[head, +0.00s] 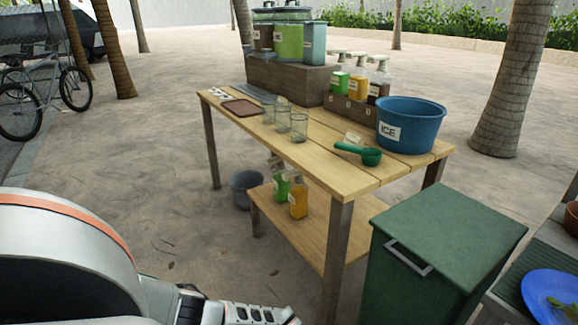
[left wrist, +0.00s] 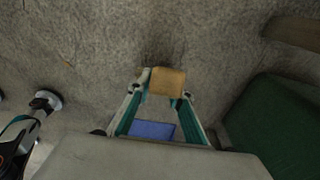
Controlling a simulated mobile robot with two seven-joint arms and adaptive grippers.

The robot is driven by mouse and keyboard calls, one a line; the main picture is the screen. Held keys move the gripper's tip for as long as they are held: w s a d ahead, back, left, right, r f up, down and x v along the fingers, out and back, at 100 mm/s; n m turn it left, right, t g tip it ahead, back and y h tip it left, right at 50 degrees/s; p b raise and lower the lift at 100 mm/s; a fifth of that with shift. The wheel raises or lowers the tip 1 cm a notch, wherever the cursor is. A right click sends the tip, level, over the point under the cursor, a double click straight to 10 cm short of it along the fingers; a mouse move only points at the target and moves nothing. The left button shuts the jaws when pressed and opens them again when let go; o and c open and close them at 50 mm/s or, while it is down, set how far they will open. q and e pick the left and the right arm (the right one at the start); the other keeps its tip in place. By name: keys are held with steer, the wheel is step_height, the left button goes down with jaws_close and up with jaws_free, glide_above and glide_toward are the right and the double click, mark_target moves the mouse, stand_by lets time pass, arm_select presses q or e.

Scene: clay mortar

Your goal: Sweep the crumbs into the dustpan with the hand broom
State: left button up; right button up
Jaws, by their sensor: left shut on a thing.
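My left gripper (left wrist: 164,90) shows in the left wrist view, shut on a tan, block-shaped thing (left wrist: 168,80) between its fingertips. Only this tan part shows clearly, so I cannot tell whether it is the hand broom. A blue patch (left wrist: 152,130) shows between the fingers, closer to the camera; I cannot tell what it is. In the head view my left arm comes in low on the left, and the fingertips are hidden or cut off at the bottom edge. I can make out no crumbs or dustpan in either view. My right gripper is not in view.
A wooden table (head: 320,165) holds glasses, dispensers, bottles, a green scoop (head: 370,156) and a blue ice tub (head: 411,124). Its lower shelf holds bottles. A grey bucket (head: 247,189) stands on the ground. A green bin (head: 445,245) stands at the front right.

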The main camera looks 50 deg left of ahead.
arm_select(q)
steer(key=shift+f, duration=0.45)
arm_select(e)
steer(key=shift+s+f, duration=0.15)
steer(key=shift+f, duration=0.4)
arm_select(q)
steer(key=shift+d+r, duration=0.1)
steer(key=shift+d, duration=0.05)
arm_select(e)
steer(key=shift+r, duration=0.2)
